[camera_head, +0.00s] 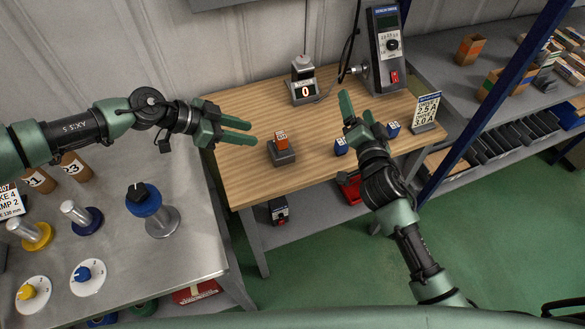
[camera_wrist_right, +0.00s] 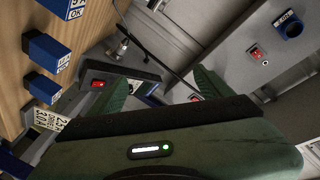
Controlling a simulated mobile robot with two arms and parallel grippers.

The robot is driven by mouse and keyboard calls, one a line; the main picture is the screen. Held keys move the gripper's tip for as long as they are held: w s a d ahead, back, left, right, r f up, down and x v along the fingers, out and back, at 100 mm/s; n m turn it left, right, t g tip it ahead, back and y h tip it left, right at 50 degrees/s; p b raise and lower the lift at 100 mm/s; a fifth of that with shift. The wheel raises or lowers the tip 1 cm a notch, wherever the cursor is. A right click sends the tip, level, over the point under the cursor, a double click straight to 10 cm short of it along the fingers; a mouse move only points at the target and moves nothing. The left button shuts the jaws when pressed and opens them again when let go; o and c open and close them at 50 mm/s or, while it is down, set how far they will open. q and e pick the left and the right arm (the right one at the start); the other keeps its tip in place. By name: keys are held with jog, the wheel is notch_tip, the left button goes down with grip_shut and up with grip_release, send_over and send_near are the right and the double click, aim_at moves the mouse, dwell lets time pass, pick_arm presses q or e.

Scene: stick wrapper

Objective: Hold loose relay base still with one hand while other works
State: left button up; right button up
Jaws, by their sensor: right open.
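The relay base (camera_head: 284,157) is a small dark grey block on the wooden bench (camera_head: 240,180), with an orange relay (camera_head: 281,138) standing in it. My left gripper (camera_head: 253,133) is open and empty, above the bench to the left of the base and apart from it. My right gripper (camera_head: 356,103) is open and empty, to the right of the base, with its fingers pointing toward the bench's back. A blue relay (camera_head: 341,147) stands between the base and my right arm. Another blue relay (camera_head: 393,129) stands right of my right gripper. Blue relays (camera_wrist_right: 48,51) also show in the right wrist view.
A counter reading 0 (camera_head: 304,91) stands at the bench's back. A tall meter (camera_head: 388,50) with a red switch stands at the back right. A small sign (camera_head: 427,112) stands at the right edge. A metal table with knobs (camera_head: 120,235) is at the left.

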aim_at(286, 158)
jog(key=s+a+f+n+g+y, duration=0.1)
jog(key=s+a+f+n, duration=0.1)
jog(key=a+f+n, duration=0.2)
jog(key=s+a+f+n+g+y, duration=0.1)
jog(key=s+a+f+n, duration=0.2)
jog(key=a, duration=0.3)
jog(key=s+a+f+n+g+y, duration=0.1)
jog(key=s+a+f+n+y, duration=0.1)
jog(key=s+a+f+n, duration=0.1)
jog(key=shift+a+f+n+g, duration=0.2)
jog(key=shift+a+f+n, duration=0.25)
jog(key=shift+a, duration=0.25)
jog(key=shift+a+f+n+g, duration=0.2)
jog(key=shift+a+f+n, duration=0.15)
jog(key=shift+a+f, duration=0.4)
jog(key=shift+a, duration=0.2)
jog(key=x, duration=0.7)
jog(key=shift+w+f, duration=0.1)
jog(key=shift+w, duration=0.2)
